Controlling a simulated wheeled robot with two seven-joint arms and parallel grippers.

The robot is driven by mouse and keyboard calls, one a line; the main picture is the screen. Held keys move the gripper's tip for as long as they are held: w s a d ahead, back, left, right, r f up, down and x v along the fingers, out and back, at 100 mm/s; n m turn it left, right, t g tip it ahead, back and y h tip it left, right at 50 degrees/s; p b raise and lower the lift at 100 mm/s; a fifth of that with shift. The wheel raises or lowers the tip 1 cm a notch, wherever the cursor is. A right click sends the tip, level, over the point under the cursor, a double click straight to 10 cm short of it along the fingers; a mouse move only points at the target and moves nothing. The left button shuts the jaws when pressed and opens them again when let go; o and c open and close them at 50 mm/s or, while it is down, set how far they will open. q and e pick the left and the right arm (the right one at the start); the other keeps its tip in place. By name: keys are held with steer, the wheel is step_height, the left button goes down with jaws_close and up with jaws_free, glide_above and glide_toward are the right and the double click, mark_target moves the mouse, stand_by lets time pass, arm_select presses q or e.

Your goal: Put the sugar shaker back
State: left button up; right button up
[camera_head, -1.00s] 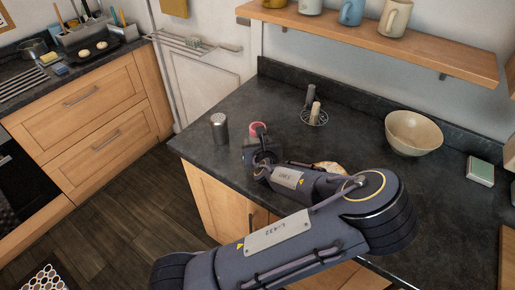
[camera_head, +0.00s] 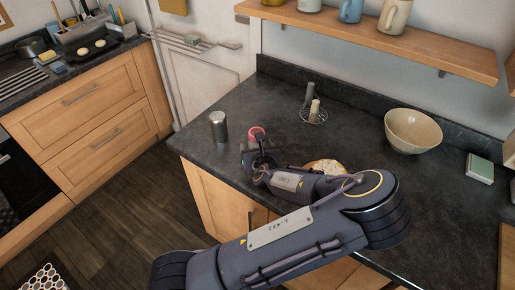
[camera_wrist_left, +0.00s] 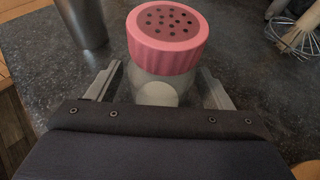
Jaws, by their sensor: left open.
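The sugar shaker (camera_head: 257,132) has a pink lid and stands on the dark worktop; only its top shows past my arm in the head view. In the left wrist view the shaker (camera_wrist_left: 165,42) shows its perforated pink lid and clear glass body, upright. My left gripper (camera_head: 248,147) is open, low at the worktop. In the left wrist view the fingers of the left gripper (camera_wrist_left: 158,82) lie on either side of the glass body, with a visible gap at the right. The lower part of the shaker is hidden by the gripper. My right gripper is not in view.
A metal canister (camera_head: 219,127) stands left of the shaker. A whisk on a stand (camera_head: 313,112) is behind, with a beige bowl (camera_head: 413,131) to the right. A round bread-like item (camera_head: 326,167) lies behind my arm. Mugs (camera_head: 394,15) stand on the wooden shelf (camera_head: 430,58).

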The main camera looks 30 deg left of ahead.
arm_select(q)
steer(key=b+v, duration=0.1)
steer(key=v, duration=1.1)
steer(key=shift+s+a+r, duration=0.1)
steer(key=shift+r, duration=0.1)
